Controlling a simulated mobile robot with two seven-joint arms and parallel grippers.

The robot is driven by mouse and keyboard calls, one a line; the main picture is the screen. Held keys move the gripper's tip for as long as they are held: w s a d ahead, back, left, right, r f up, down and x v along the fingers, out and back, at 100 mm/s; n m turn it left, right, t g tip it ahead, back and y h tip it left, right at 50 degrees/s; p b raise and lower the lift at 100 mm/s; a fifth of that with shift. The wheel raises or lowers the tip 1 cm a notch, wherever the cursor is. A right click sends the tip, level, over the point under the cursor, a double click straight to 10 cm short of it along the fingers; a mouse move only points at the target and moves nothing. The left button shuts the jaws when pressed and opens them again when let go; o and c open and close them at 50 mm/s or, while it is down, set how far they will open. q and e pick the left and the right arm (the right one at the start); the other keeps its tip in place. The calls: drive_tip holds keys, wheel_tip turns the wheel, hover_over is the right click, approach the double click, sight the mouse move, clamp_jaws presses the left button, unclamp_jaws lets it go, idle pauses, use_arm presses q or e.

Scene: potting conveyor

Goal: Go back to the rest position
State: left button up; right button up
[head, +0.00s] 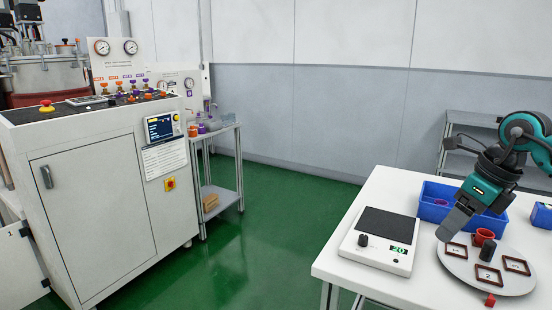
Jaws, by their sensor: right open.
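My right gripper (448,232) is at the right of the head view, at the end of my teal and black arm. My left gripper is not in view.
A blue bin (434,204) is behind the gripper. A small red piece (490,300) lies at the plate's near edge. A white control cabinet (95,210) and a shelf cart (222,190) stand left; green floor between is clear.

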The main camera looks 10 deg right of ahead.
drive_tip(key=a+f+m+t+y+p, duration=0.3)
drive_tip(key=a+m+y, duration=0.4)
drive_tip(key=a, duration=0.7)
drive_tip(key=a+f+m+t+y+p, duration=0.15)
drive_tip(key=a+m+t+y, duration=0.5)
drive_tip(key=a, duration=0.75)
drive_tip(key=s+d+f+m+h, duration=0.1)
drive_tip(key=s+f+m+h, duration=0.3)
drive_tip(key=f+m, duration=0.3)
drive_tip(key=s+d+f+m+g+h+p, duration=0.1)
drive_tip(key=s+d+f+m+h, duration=0.1)
drive_tip(key=s+f+m+h, duration=0.3)
drive_tip(key=s+d+f+m+h, duration=0.2)
drive_tip(key=s+f+m+h, duration=0.2)
drive_tip(key=f+m, duration=0.7)
drive_tip(key=shift+s+d+m+g+h, duration=0.25)
drive_tip(key=shift+s+m+g+h, duration=0.1)
drive_tip(key=shift+s+m, duration=0.75)
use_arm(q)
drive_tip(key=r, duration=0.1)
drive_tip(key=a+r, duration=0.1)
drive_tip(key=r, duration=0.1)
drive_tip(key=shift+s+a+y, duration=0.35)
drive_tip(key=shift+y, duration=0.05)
use_arm(e)
drive_tip(key=shift+w+f, duration=0.15)
drive_tip(key=shift+w, duration=0.05)
drive_tip(key=shift+c, duration=0.5)
